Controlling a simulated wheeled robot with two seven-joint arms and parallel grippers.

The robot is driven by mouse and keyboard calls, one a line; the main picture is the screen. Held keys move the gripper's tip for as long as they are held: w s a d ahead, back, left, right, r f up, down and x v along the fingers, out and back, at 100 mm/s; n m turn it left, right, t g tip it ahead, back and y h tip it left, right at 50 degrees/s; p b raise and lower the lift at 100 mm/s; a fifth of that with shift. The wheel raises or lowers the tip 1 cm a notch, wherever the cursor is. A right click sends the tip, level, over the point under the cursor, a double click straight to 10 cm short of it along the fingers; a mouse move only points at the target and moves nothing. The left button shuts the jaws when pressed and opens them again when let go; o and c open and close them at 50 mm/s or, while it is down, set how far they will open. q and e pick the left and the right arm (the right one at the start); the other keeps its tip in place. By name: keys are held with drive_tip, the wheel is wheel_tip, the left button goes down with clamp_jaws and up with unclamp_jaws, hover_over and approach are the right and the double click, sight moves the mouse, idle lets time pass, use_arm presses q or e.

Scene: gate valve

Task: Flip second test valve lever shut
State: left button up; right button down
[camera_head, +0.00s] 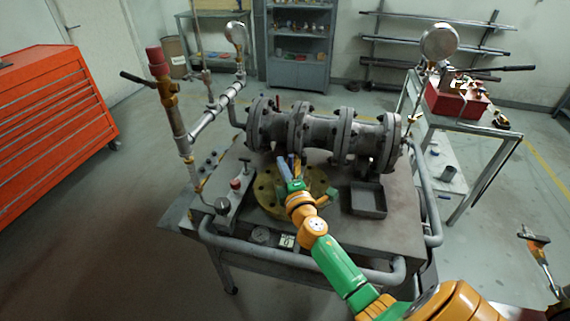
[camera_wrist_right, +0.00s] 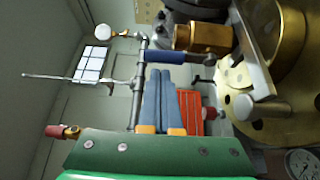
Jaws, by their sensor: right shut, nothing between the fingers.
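The test valve lever with a blue handle (camera_wrist_right: 165,57) reaches left from a brass valve body (camera_wrist_right: 203,38) in the right wrist view. A blue piece, probably the same lever (camera_head: 283,168), shows in the head view in front of the grey flanged valve assembly (camera_head: 318,135). My right gripper (camera_head: 297,165) is shut and empty, over the brass disc on the bench. In the right wrist view its two blue fingers (camera_wrist_right: 160,72) lie together, tips just below the handle in the picture. I cannot tell whether they touch it. My left gripper is out of view.
A pipe stand with a red-capped valve (camera_head: 155,55) rises at the bench's left. A grey tray (camera_head: 368,200) sits right of the brass disc (camera_head: 268,186). A side table with a red box (camera_head: 455,103) stands at right, an orange cabinet (camera_head: 50,112) at left.

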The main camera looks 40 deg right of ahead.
drive_tip(key=shift+s+d, duration=0.3)
drive_tip(key=shift+w, duration=0.1)
